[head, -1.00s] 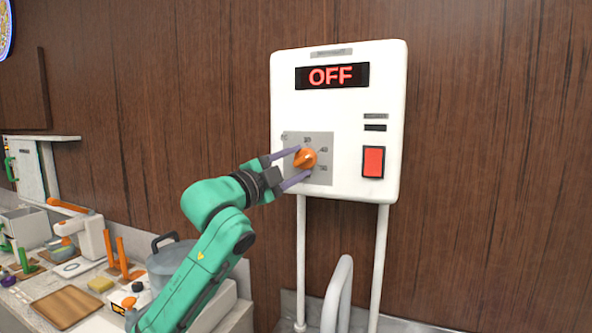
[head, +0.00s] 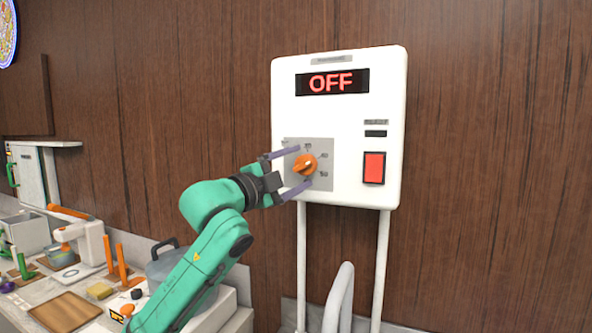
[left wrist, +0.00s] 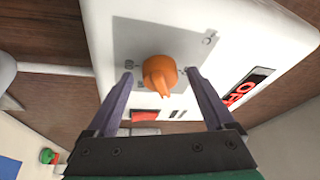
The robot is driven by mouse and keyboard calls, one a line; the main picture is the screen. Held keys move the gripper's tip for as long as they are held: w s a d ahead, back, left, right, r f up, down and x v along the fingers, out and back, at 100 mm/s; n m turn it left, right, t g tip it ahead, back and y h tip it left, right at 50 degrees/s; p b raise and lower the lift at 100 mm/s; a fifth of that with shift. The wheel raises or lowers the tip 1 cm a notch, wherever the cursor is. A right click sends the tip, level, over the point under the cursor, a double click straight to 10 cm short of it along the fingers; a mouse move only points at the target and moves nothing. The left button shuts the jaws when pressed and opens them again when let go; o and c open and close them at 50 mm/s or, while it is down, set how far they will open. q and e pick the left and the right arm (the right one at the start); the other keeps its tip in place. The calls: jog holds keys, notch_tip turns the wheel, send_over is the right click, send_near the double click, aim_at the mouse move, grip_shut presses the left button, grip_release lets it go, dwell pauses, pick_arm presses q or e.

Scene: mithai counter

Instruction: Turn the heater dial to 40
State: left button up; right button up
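The orange heater dial (head: 305,165) sits on a grey plate on the white wall-mounted heater box (head: 335,120). Small marks ring the dial, too blurred to read surely. The display (head: 332,81) above reads OFF in red. My left gripper (head: 306,166) is open, one finger above and one below the dial. In the left wrist view the dial (left wrist: 158,74) shows between the two spread fingers (left wrist: 161,78), with a gap on each side. Its ridge points toward the gripper's palm there. My right gripper is not in view.
A red switch (head: 374,167) is on the box right of the dial. White pipes (head: 378,265) run down below the box. A counter at the lower left holds a wooden tray (head: 66,311), a grey pot and several small items. The wooden wall around the box is clear.

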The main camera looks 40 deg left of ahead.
pick_arm(q)
jog(key=s+f+b, duration=0.2)
jog(key=s+b, duration=0.7)
jog(key=s, duration=0.5)
jog(key=shift+s+f, duration=0.2)
jog(key=shift+a, duration=0.1)
